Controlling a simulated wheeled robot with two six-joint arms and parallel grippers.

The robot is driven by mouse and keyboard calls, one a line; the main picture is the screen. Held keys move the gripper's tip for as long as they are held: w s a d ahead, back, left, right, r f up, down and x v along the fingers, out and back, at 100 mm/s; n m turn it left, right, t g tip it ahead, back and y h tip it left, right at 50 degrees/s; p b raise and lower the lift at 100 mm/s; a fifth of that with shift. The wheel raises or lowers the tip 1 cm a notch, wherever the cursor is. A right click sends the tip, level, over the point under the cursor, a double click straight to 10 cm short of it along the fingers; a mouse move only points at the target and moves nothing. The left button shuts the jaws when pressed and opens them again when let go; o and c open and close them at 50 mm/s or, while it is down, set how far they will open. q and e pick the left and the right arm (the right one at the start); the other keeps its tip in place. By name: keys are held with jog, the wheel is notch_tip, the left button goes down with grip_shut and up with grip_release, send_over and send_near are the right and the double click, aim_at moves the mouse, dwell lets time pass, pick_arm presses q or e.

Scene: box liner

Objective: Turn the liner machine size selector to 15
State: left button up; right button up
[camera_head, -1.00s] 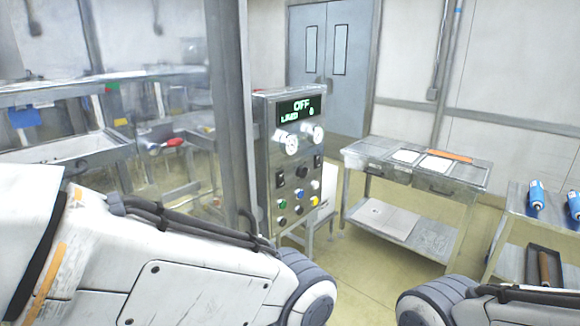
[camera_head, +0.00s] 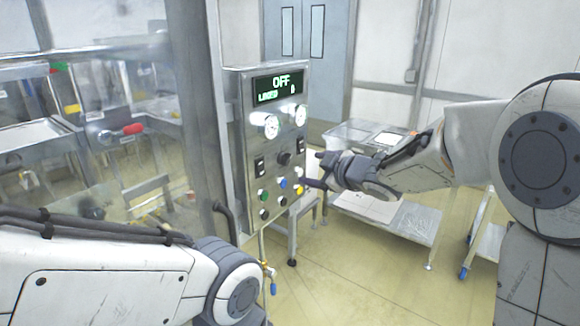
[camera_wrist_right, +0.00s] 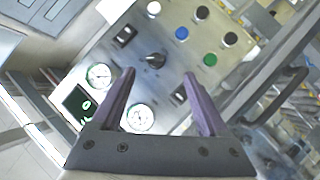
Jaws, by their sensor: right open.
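The liner machine control panel (camera_head: 262,135) stands upright at the middle of the head view. Its display (camera_head: 277,86) reads OFF, with a smaller line below. A black selector knob (camera_head: 284,158) sits between two rocker switches; it also shows in the right wrist view (camera_wrist_right: 155,60). My right gripper (camera_head: 312,172) is just right of the panel's lower half, open and empty. In the right wrist view its two purple fingers (camera_wrist_right: 160,75) are spread, with the knob framed between them, apart from it. My left arm is at the lower left; its gripper is out of view.
Two round gauges (camera_head: 272,126) sit above the knob. Green, blue, white, yellow and black buttons lie below it. A steel table (camera_head: 350,132) stands behind my right arm. A transparent guard and steel post are left of the panel.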

aim_at(288, 160)
jog(key=w+a+n+y, duration=0.1)
jog(key=w, duration=0.2)
jog(key=w+a+f+n+y+p, duration=0.1)
jog(key=w+a, duration=0.1)
jog(key=w, duration=0.1)
jog(key=w+a+f+p, duration=0.1)
jog(key=w+a, duration=0.1)
jog(key=w, duration=0.1)
jog(key=shift+w+a+f+n+g+y, duration=0.25)
jog(key=shift+w+n+g+y, duration=0.05)
jog(key=shift+n+y, duration=0.1)
